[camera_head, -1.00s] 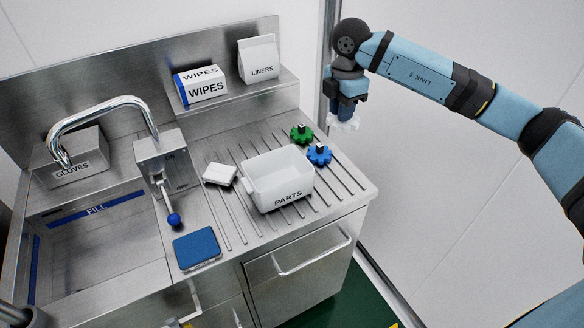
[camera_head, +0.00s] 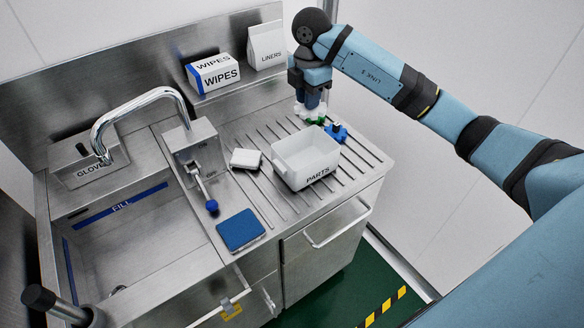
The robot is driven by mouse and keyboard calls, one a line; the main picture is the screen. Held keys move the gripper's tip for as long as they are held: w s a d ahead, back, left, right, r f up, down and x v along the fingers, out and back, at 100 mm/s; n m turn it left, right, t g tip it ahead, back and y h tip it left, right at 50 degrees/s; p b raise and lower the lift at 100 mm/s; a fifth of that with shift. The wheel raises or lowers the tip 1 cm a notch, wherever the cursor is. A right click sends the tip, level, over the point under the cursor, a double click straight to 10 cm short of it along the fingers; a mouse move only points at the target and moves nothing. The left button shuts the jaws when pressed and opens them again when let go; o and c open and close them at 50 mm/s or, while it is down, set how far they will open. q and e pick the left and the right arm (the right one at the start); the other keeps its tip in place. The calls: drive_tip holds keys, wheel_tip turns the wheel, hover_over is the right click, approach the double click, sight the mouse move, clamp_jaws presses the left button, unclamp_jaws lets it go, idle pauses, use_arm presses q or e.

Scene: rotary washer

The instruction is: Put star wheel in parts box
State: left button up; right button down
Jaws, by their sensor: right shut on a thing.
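My right gripper (camera_head: 311,98) is shut on a white star wheel (camera_head: 303,110), pointing down over the right rear of the drainboard. The wheel is partly hidden by the fingers. The white parts box (camera_head: 304,172), open at the top and marked PARTS, stands on the drainboard, in front of the gripper in the picture. A green star wheel (camera_head: 316,121) shows just below the held wheel, largely covered. A blue star wheel (camera_head: 337,132) sits beside the box's rear right corner.
A white block (camera_head: 246,159) lies left of the box, and a blue pad (camera_head: 240,230) lies nearer the front. The faucet (camera_head: 140,101) and sink (camera_head: 130,235) are at left. WIPES (camera_head: 214,74) and LINERS (camera_head: 267,46) packs stand on the rear shelf.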

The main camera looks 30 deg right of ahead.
drive_tip(key=shift+a+f, duration=0.1)
drive_tip(key=shift+a, duration=0.25)
drive_tip(key=p, duration=0.1)
approach(303, 158)
drive_tip(key=s+a, duration=0.2)
drive_tip(key=s, duration=0.1)
drive_tip(key=shift+s+a, duration=0.1)
drive_tip(key=shift+s, duration=0.15)
wheel_tip(303, 158, down, 5)
drive_tip(key=shift+f+p, duration=0.15)
drive_tip(key=shift+p, duration=0.2)
use_arm(q)
drive_tip(key=shift+a+r, duration=0.2)
drive_tip(key=shift+r, duration=0.3)
drive_tip(key=shift+a+r, duration=0.2)
drive_tip(key=shift+r, duration=0.25)
use_arm(e)
drive_tip(key=shift+f, duration=0.1)
use_arm(q)
drive_tip(key=shift+f, duration=0.1)
use_arm(e)
drive_tip(key=shift+f, duration=0.1)
drive_tip(key=c, duration=1)
unclamp_jaws()
